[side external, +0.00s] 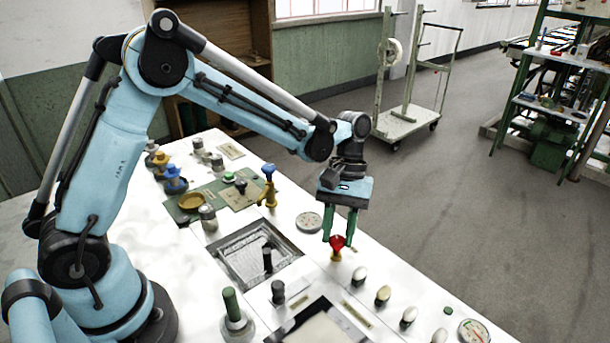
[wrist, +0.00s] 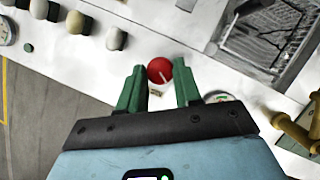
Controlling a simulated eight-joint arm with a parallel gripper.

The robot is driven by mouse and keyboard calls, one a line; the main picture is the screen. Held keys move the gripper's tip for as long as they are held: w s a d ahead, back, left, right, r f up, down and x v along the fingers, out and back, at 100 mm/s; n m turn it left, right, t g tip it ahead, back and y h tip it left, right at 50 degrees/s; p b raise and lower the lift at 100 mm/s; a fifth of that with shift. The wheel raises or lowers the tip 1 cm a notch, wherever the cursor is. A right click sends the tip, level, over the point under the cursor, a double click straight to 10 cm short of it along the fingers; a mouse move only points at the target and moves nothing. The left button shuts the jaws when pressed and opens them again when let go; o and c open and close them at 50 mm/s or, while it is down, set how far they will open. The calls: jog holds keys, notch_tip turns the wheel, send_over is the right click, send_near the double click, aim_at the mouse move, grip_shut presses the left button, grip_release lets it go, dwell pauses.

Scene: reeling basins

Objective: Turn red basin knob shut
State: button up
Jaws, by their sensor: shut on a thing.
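The red knob (side external: 337,243) stands near the long edge of the white worktop, on a small yellow-brown base. It is a round red cap with a pale line on it in the wrist view (wrist: 159,70). My gripper (side external: 339,237) points down over it. Its two green fingers lie on either side of the knob and are shut on it; in the wrist view the gripper (wrist: 160,76) has the red cap between its fingertips. The exact contact faces are partly hidden.
A sunken basin (side external: 222,248) with a dark upright post lies left of the knob, and another basin (side external: 320,332) is at the front. Several pale knobs (side external: 383,295) line the edge. A brass tap with a blue top (side external: 268,185) and a round dial (side external: 309,221) stand behind.

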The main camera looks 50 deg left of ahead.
jog(key=m, duration=0.2)
jog(key=m+y, duration=0.2)
jog(key=m, duration=0.1)
jog(key=shift+w+d+m+g, duration=0.1)
jog(key=shift+d+m+g, duration=0.2)
jog(key=shift+g, duration=0.1)
jog(key=m+y, duration=0.1)
jog(key=m, duration=0.1)
jog(key=m+y, duration=0.1)
jog(key=m, duration=0.2)
jog(key=shift+d+t, duration=0.1)
jog(key=shift+t, duration=0.2)
jog(key=shift+m, duration=0.3)
jog(key=o, duration=1)
jog(key=shift+o, duration=0.2)
jog(key=shift+r, duration=0.1)
jog(key=v, duration=1.2)
jog(key=shift+d, duration=0.25)
